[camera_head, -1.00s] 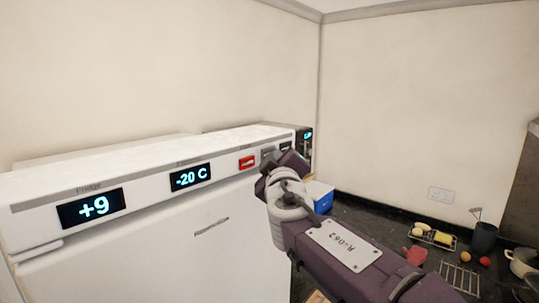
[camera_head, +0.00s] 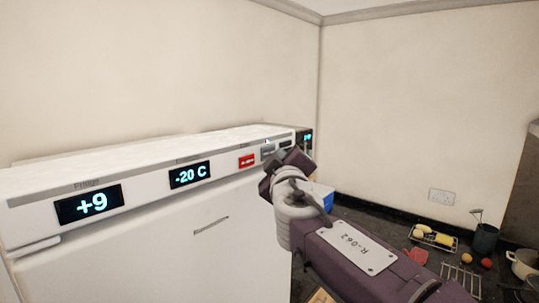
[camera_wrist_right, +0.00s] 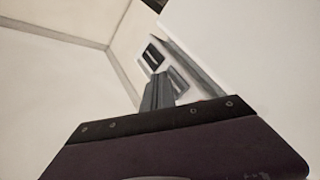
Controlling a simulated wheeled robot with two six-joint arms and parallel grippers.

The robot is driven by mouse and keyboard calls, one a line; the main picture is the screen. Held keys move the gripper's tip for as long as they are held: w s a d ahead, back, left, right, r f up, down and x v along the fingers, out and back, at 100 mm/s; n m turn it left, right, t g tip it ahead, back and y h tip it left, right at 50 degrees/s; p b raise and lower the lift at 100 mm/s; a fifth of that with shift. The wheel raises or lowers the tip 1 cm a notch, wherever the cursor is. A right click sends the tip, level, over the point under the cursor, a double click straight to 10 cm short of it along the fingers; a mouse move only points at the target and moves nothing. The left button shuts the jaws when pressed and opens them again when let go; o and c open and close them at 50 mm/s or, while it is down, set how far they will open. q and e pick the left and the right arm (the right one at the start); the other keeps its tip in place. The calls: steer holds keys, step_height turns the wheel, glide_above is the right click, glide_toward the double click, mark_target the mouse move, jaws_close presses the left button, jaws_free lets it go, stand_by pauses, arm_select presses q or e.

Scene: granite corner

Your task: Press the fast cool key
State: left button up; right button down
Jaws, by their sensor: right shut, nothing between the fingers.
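The white appliance's control strip (camera_head: 145,185) runs across the left of the head view. It has a red key (camera_head: 246,161), a grey key (camera_head: 268,152) and a dark key (camera_head: 286,144); their labels are too small to read, so I cannot tell which is fast cool. My right gripper (camera_head: 283,168) is in front of the strip's right end, its fingertips largely hidden by the wrist. In the right wrist view its shut, empty fingers (camera_wrist_right: 157,92) point towards the grey key (camera_wrist_right: 177,80) and dark key (camera_wrist_right: 152,56); contact cannot be told. My left gripper is not in view.
The strip also bears a +9 display (camera_head: 90,204) and a -20 C display (camera_head: 190,175). A blue and white box (camera_head: 321,195) stands behind my right arm.

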steer(key=s+d+b, duration=0.1)
steer(key=d, duration=0.1)
steer(key=s+d+b, duration=0.1)
steer(key=s+d, duration=0.1)
steer(key=shift+s+d, duration=0.2)
steer(key=shift+d, duration=0.15)
